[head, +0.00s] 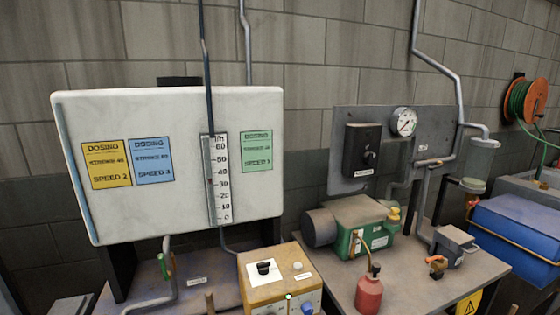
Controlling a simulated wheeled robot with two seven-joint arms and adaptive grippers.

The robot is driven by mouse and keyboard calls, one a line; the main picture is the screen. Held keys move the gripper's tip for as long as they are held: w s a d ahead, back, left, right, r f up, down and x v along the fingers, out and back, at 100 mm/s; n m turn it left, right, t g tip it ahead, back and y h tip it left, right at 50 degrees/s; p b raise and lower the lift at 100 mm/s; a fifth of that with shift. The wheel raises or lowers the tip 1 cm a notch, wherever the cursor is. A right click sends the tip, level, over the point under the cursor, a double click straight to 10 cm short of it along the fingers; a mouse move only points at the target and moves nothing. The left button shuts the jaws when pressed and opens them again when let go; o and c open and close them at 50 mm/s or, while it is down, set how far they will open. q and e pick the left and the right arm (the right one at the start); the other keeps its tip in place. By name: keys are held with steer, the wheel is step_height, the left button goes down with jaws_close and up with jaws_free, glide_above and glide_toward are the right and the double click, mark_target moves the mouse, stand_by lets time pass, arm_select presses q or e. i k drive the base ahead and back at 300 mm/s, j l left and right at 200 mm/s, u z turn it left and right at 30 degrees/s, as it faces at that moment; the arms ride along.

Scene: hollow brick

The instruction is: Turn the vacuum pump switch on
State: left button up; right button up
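A black switch box (361,147) is mounted on a grey wall panel (432,127) right of centre. It has a dark rotary knob (370,158) at its lower right and a small white label below, too small to read. The knob's exact setting cannot be told. A green pump with a grey motor (350,225) stands on the bench below the panel. A round white gauge (403,121) sits on the panel right of the switch box. Neither of my grippers is in view.
A white tank (110,215) with notes and a scale stands at left. A yellow control box (272,282), a red bottle (369,292) and a small grey device (454,246) sit in front. Space before the switch box looks clear.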

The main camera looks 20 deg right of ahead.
mark_target(369, 156)
steer(key=z, duration=1.5)
